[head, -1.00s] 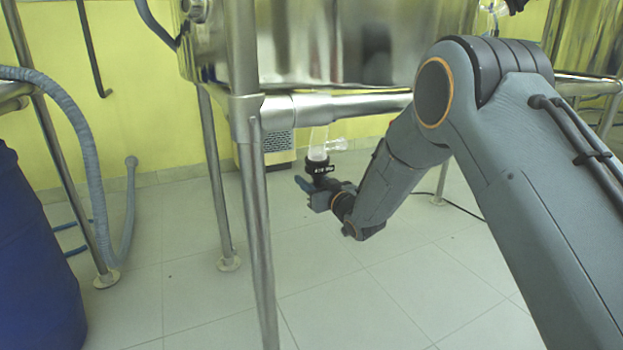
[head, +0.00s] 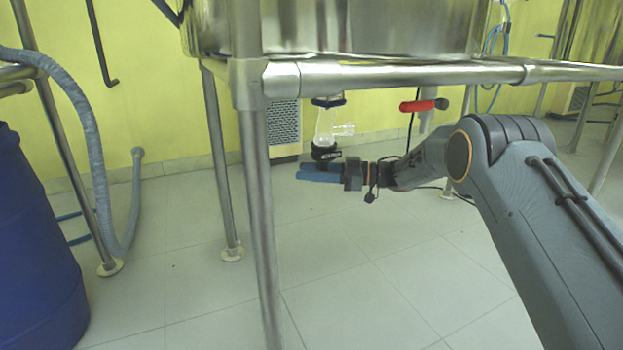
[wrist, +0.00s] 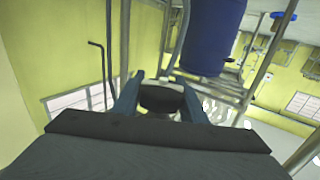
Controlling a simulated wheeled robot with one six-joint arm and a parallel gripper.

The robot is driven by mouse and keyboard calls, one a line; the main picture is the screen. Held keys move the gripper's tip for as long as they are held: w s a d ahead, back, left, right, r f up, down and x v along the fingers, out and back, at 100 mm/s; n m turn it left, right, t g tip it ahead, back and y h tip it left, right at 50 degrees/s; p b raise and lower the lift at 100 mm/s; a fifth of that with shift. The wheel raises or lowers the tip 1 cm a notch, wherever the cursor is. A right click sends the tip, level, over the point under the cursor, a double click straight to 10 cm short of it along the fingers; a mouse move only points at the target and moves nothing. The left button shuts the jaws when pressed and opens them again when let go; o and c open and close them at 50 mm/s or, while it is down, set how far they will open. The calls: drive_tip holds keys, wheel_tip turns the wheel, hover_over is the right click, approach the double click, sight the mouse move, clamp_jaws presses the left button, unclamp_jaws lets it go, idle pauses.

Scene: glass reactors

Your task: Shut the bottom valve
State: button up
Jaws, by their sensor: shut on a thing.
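The bottom valve hangs under the steel vessel in the head view. It has a clear glass body (head: 330,124) with a short side spout and a black lower part (head: 326,153). My gripper (head: 320,172) reaches in from the right at the valve's lower end, its blue fingers pointing left. In the wrist view, the two blue fingers (wrist: 160,98) stand either side of a dark round piece, the valve's black part (wrist: 160,97), and are shut on it. Its underside is hidden, and I cannot tell the valve's setting.
A steel frame post (head: 258,200) stands left of the valve and a horizontal pipe (head: 400,74) runs above. A red handle (head: 424,105) is above my forearm. A blue barrel (head: 35,250) and grey hose (head: 95,150) stand left. The tiled floor below is clear.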

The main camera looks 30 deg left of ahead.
drive_tip(key=shift+s+d+n+g+h+b, duration=0.15)
drive_tip(key=shift+n+g+h+b, duration=0.35)
drive_tip(key=shift+g, duration=0.3)
drive_tip(key=shift+s+d+n+g+h+b, duration=0.1)
drive_tip(key=shift+n+g+h+b, duration=0.3)
drive_tip(key=shift+n+g, duration=0.35)
drive_tip(key=shift+s+d+n+g+h+b, duration=0.15)
drive_tip(key=shift+n+g+h+b, duration=0.25)
drive_tip(key=shift+g, duration=0.45)
drive_tip(key=shift+s+r+n+g, duration=0.1)
drive_tip(key=shift+n+g, duration=0.2)
drive_tip(key=shift+n, duration=0.05)
drive_tip(key=o, duration=1.1)
drive_tip(key=shift+c, duration=0.2)
drive_tip(key=shift+a, duration=0.1)
